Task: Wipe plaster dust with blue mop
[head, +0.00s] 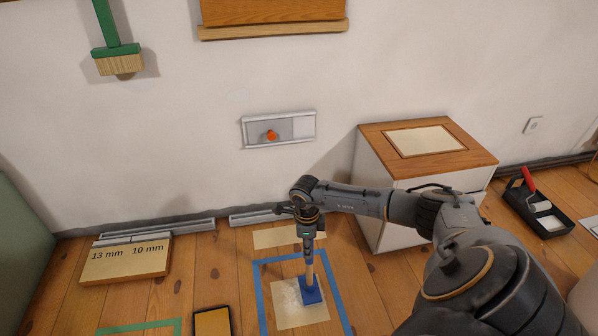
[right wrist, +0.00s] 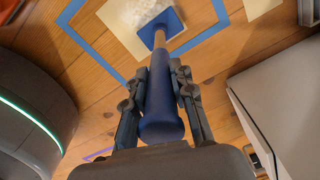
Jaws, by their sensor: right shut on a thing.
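My right gripper (head: 306,215) points down and is shut on the handle of the blue mop (head: 311,290). In the right wrist view the fingers (right wrist: 160,95) clasp the thick blue grip (right wrist: 160,108), with a wooden shaft beyond it. The blue mop head (right wrist: 160,27) is on or just above a cream sheet (head: 285,318) inside a blue tape outline (head: 263,290). Whitish plaster dust (right wrist: 130,12) shows on the sheet beside the mop head. I cannot tell whether the head presses on the sheet. My left gripper is not in view.
A box labelled 13 mm and 10 mm (head: 125,266) lies at left. A black-edged tray (head: 212,322) and green tape (head: 140,328) are at the front. A white cabinet (head: 372,200) stands right of the mop, with a roller tray (head: 540,207) beyond. A green brush (head: 118,55) hangs on the wall.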

